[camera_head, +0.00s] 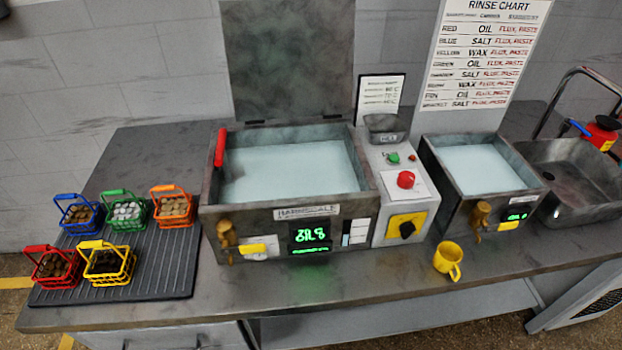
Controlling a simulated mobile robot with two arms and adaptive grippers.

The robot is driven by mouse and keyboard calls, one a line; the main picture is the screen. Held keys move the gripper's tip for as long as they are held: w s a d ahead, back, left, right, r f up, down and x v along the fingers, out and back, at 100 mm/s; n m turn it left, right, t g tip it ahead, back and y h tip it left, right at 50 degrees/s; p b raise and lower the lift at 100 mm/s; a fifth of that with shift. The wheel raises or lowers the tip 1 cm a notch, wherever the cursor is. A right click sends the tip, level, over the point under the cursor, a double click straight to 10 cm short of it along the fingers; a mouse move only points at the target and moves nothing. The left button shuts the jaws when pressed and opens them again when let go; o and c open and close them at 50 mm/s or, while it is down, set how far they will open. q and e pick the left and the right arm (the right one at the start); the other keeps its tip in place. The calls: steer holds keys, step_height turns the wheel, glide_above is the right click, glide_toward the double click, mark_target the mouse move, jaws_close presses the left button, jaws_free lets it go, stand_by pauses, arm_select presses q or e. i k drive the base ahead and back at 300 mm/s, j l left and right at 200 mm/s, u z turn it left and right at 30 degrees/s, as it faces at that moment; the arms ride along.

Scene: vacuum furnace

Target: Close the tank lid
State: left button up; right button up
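The tank (335,222) is a grey metal box with pale liquid (290,170) inside, a brass tap and a green digital display on its front. Its lid (290,55) is a dark grey panel standing upright at the tank's back edge, so the tank is open. A red handle (220,147) sits at the tank's left rim. Neither of my grippers shows in the head view.
Several small coloured baskets (117,264) of parts stand on a black ribbed mat (180,270) at left. A control box (415,205), a smaller open tank (480,170), a sink (575,175) and a yellow mug (448,260) are at right. The front counter strip is mostly clear.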

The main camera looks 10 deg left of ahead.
mark_target(286, 58)
steer(key=i+j+u, duration=0.15)
steer(key=j, duration=0.25)
steer(key=i+j+u, duration=0.15)
steer(key=j, duration=0.25)
steer(key=i+j+u, duration=0.15)
steer(key=j, duration=0.2)
